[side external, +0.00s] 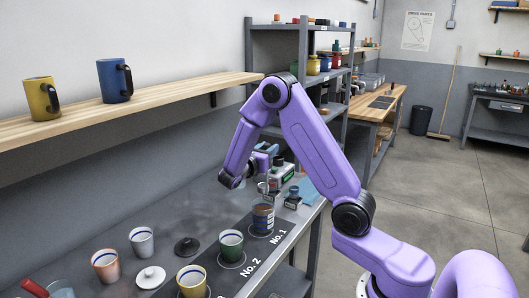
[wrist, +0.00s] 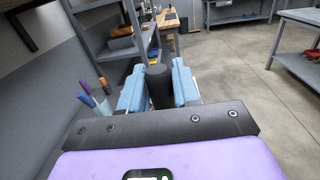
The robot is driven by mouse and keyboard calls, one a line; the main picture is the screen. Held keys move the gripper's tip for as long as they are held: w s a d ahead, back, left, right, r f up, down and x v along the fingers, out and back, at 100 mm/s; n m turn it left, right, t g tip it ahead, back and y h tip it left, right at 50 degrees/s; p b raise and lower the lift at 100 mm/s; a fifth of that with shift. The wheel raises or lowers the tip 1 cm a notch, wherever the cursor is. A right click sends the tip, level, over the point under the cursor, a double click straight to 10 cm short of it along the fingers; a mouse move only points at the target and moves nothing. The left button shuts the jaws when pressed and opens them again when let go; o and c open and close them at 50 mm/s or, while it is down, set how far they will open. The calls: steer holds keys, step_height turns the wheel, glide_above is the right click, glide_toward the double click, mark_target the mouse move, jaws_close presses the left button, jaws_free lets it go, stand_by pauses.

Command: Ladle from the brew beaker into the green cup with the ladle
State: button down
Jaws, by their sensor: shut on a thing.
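My gripper (side external: 264,167) is above the far end of the bench. In the wrist view its two light blue fingers (wrist: 158,90) are shut on a dark upright handle (wrist: 158,78), which I take to be the ladle's. The ladle's bowl cannot be made out. The beaker holds brown liquid and stands at the mat's No. 1 place. The green cup (side external: 231,246) stands upright at the No. 2 place, left of the beaker, and looks empty.
A yellow cup (side external: 191,283) stands nearer on the mat. A white cup (side external: 142,243), a copper cup (side external: 105,267), a black lid (side external: 187,246) and a white lid (side external: 150,277) lie to the left. Small equipment (side external: 283,173) stands behind the beaker. A wall shelf (side external: 180,95) holds two mugs.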

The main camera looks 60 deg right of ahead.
mark_target(267, 180)
steer(key=shift+f, duration=0.15)
steer(key=shift+f, duration=5.35)
steer(key=shift+r, duration=3.75)
steer(key=shift+r, duration=2)
steer(key=shift+a, duration=0.1)
